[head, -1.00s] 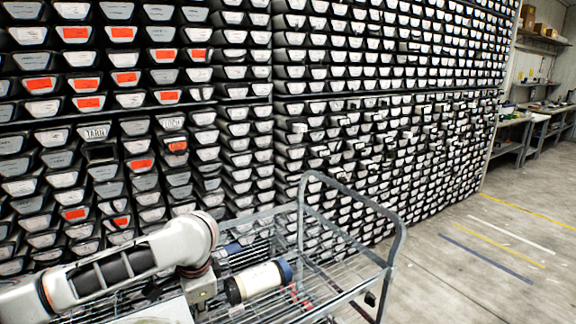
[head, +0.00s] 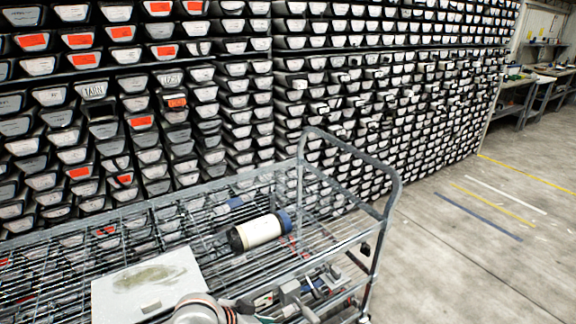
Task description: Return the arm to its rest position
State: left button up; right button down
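My arm (head: 200,310) shows only as a pale rounded wrist with a reddish-brown ring at the bottom edge of the head view, in front of the wire cart. Grey jointed parts just right of it look like my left gripper (head: 300,295), but they blend with clutter on the cart's lower level. I cannot make out its fingertips or whether it holds anything. It is apart from the white cylinder (head: 262,231) with dark ends, which lies on the cart's top shelf. My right gripper is not in view.
The wire cart (head: 385,222) stands with its raised handle at right. A pale board (head: 160,272) with a greenish smudge lies on its left part. Behind is a wall of stacked labelled trays (head: 230,100). Open floor (head: 460,265) with painted lines is at right; workbenches (head: 515,100) stand beyond.

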pick_arm(q)
jog(key=s+a+f+n+t+y, duration=0.2)
jog(key=s+a+f, duration=0.4)
jog(key=s+a, duration=0.2)
jog(key=s+a+f+n+t+y, duration=0.2)
jog(key=s+a+f, duration=0.3)
jog(key=s+a, duration=0.3)
jog(key=shift+s+a+f+t, duration=0.3)
jog(key=shift+a+t, duration=0.3)
jog(key=shift+a, duration=0.3)
